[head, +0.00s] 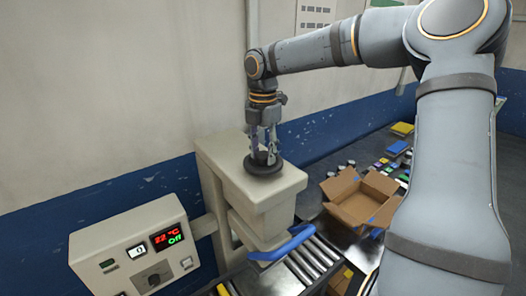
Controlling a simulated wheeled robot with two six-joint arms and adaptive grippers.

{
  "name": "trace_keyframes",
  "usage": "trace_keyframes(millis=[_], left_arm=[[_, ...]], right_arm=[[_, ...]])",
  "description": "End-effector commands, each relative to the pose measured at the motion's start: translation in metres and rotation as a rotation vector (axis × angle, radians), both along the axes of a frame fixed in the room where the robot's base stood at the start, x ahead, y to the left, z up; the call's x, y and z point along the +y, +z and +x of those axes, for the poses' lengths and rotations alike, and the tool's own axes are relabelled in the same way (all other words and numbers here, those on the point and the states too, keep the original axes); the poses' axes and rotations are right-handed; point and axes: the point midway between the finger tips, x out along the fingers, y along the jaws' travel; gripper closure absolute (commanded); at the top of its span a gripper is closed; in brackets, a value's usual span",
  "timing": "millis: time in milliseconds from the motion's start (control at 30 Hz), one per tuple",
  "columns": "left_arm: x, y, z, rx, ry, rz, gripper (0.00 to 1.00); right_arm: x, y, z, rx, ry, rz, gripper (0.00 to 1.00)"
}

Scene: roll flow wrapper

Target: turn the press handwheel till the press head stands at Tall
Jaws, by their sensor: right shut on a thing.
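The press (282,185) is a beige housing against the wall. Its dark handwheel (254,170) lies flat on top. My right gripper (263,150) points straight down over the handwheel, shut on its raised middle part. The fingers hide some of that part. The front block of the press (262,225) hangs above a blue bar (284,244) and the rollers. No Tall mark or height scale can be made out from here. My left gripper is not in view.
A control box (130,245) with a red and green display (168,238) stands at the lower left. Rollers (310,258) run below the press. An open cardboard box (360,197) and several small coloured items lie on the dark surface to the right.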

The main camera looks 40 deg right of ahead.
Motion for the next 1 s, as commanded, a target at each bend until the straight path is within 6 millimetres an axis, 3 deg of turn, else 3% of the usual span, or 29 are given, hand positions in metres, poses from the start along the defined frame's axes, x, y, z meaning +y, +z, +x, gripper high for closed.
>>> trace_keyframes(millis=[267,1000], left_arm=[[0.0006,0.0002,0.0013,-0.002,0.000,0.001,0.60],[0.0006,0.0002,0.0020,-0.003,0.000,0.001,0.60]], right_arm=[[-0.0001,0.0000,0.0000,0.001,-0.165,-0.001,0.91],[-0.0001,0.0000,0.0000,0.000,-0.863,-0.001,0.91]])
